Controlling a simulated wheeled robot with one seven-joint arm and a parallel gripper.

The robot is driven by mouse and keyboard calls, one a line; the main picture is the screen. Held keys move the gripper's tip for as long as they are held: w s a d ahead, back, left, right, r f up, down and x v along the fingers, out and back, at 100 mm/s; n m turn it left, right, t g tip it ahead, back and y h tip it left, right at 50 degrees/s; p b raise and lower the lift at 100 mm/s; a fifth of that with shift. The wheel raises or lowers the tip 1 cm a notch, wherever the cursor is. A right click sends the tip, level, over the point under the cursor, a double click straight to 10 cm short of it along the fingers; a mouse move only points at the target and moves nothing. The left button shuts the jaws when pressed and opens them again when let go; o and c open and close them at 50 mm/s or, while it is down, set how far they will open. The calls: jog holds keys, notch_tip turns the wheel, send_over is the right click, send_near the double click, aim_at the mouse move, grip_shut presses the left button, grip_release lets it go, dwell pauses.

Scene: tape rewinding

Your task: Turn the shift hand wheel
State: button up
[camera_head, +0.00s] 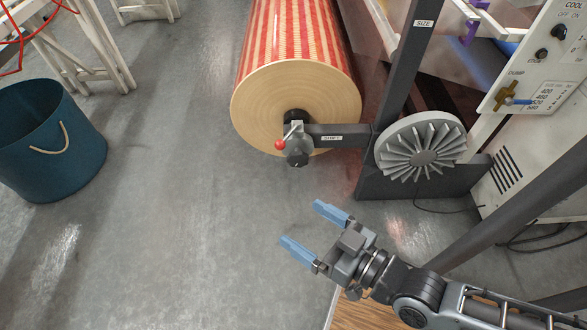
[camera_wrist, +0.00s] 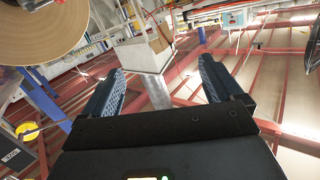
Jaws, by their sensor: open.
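A dark bracket labelled SHIFT (camera_head: 332,138) reaches from the post to the centre of the roll's end in the head view. A larger grey finned wheel (camera_head: 421,147) stands to the right of the bracket.
The striped tape roll (camera_head: 296,95) stands behind the bracket; its end shows top left in the wrist view (camera_wrist: 45,25). A dark post (camera_head: 407,65) labelled SIZE and a control panel (camera_head: 535,65) are at right. A blue bucket (camera_head: 50,145) stands left. Grey floor (camera_head: 180,200) is clear between.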

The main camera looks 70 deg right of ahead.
jog(key=shift+o, duration=0.5)
jog(key=w+d+f+m+h+b, duration=0.3)
jog(key=w+d+f, duration=0.2)
jog(key=f, duration=0.6)
jog(key=shift+d+g+h+b, duration=0.2)
jog(key=shift+g+h+b, duration=0.1)
jog(key=m+g+h+b, duration=0.8)
jog(key=m+b, duration=0.1)
jog(key=b, duration=0.1)
send_near(297, 164)
jog(key=x, duration=0.4)
jog(key=shift+g, duration=0.3)
jog(key=b+x, duration=0.2)
jog(key=x, duration=0.6)
jog(key=shift+c, duration=0.2)
jog(key=c, duration=0.8)
